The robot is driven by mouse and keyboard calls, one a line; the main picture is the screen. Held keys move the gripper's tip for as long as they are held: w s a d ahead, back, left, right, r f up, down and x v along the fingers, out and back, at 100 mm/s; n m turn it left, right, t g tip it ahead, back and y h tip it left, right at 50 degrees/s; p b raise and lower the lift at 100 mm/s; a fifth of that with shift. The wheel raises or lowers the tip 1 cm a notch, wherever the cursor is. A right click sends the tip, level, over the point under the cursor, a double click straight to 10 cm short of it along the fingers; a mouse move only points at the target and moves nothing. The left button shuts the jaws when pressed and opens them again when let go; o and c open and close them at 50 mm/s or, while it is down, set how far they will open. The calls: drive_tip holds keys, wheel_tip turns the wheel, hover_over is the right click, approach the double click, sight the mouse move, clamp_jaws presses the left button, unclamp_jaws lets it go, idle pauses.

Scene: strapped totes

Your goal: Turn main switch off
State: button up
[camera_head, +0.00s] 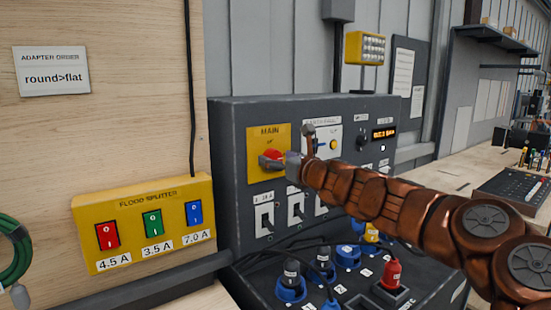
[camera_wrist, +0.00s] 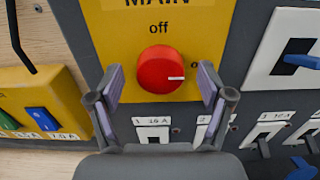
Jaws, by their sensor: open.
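The main switch is a round red knob (camera_wrist: 160,68) on a yellow plate labelled MAIN (camera_head: 268,137). In the wrist view its white mark points right, towards a label partly hidden by my finger; "off" is printed above the knob. My gripper (camera_wrist: 161,84) is open, with one finger to the left of the knob and one to the right. Gaps show between both fingers and the knob in the picture; the depth between them is hard to judge. In the head view the knob (camera_head: 270,158) is partly covered by my gripper (camera_head: 283,163).
Breaker switches (camera_head: 264,217) sit in a row below the plate. A yellow flood splitter box (camera_head: 140,258) with coloured rockers is at left. Plugs, including a red one (camera_head: 391,273), and cables stand on the lower panel. A small display (camera_head: 384,134) is at upper right.

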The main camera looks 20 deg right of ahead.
drive_tip(key=shift+w+a, duration=0.15)
drive_tip(key=shift+w, duration=0.35)
drive_tip(key=c, duration=1.1)
drive_tip(key=shift+c, duration=0.2)
